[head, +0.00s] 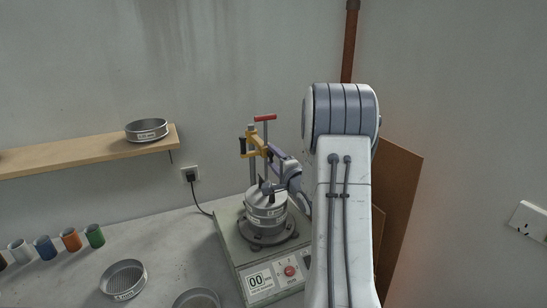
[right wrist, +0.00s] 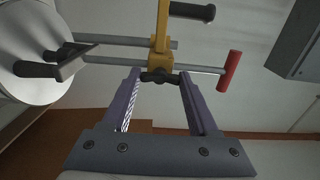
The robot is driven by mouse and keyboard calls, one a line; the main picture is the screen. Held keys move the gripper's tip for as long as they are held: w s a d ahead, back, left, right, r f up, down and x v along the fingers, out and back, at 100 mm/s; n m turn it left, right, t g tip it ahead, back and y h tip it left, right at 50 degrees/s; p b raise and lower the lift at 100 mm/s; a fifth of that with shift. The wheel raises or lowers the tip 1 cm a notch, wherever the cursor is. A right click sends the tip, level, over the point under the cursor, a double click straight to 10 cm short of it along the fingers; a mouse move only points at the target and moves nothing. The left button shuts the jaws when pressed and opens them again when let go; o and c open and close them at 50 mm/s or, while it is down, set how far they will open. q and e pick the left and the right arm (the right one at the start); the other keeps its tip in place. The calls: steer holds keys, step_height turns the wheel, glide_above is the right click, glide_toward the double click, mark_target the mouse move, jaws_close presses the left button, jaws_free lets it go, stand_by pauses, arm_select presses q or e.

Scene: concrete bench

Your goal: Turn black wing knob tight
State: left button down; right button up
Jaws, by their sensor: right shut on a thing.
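The black wing knob (right wrist: 160,77) sits on the yellow clamp collar (right wrist: 160,58) in the right wrist view. My right gripper (right wrist: 159,75) has its two purple fingers on either side of the knob, shut on its wings. In the head view my right gripper (head: 273,153) reaches the yellow clamp (head: 257,140) above the sieve stack, and the knob is mostly hidden there. A metal rod with a red cross handle (head: 265,117) stands at the clamp; the handle also shows in the wrist view (right wrist: 229,72). My left gripper is not in view.
The sieve stack (head: 266,207) stands on the shaker base (head: 231,240), which has a display and red button. A black grip (right wrist: 192,12) sticks out from the yellow bar. Several coloured cups, loose sieves (head: 123,280) and a shelf (head: 80,153) lie to the left.

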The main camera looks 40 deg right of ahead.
steer(key=shift+f, duration=0.1)
stand_by(0.4)
steer(key=o, duration=1.4)
steer(key=b+v, duration=0.3)
steer(key=v, duration=0.7)
steer(key=shift+s+a, duration=0.1)
steer(key=shift+s, duration=0.15)
